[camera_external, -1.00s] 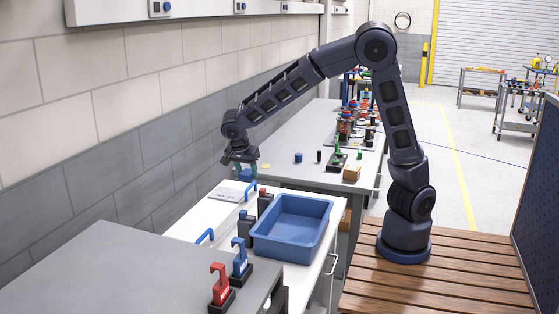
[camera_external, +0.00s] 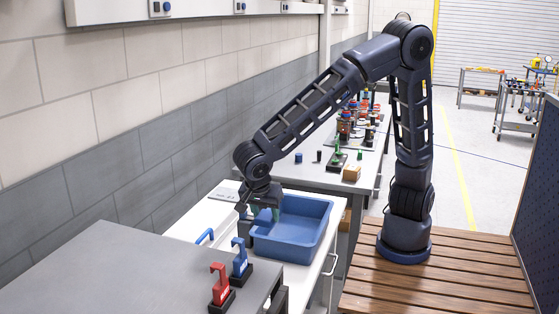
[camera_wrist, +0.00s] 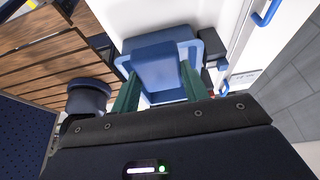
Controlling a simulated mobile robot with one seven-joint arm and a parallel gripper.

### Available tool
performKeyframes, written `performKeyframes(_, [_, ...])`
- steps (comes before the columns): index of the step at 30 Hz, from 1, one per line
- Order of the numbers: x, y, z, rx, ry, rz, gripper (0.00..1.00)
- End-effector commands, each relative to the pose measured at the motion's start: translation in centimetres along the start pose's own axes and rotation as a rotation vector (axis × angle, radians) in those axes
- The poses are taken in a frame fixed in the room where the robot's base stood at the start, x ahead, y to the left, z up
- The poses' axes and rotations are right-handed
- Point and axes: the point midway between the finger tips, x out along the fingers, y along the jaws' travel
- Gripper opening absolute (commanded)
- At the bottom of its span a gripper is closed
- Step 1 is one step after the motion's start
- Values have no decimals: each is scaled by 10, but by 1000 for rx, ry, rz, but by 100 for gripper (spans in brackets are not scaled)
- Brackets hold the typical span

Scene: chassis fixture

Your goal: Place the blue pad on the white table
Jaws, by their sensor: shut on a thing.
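My gripper (camera_external: 265,212) hangs over the left part of the blue tray on the white table (camera_external: 215,216). In the wrist view its two green fingers (camera_wrist: 158,82) are shut on the blue pad (camera_wrist: 153,58), a block-like blue piece. The pad is in front of the tray in that view. The white table also shows in the wrist view (camera_wrist: 220,14).
The blue tray (camera_external: 325,228) takes up the table's right side. A blue handle (camera_external: 205,236) and dark blocks stand left of it. Red (camera_external: 220,285) and blue (camera_external: 239,258) hooked pieces stand on the grey bench (camera_external: 120,270). A grey table behind holds several small parts.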

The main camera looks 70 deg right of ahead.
Motion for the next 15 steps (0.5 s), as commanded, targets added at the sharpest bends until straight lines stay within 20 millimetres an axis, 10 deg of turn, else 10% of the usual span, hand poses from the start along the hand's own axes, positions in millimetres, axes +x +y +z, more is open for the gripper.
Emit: performKeyframes(15, [79,5,36,0,5,2,21])
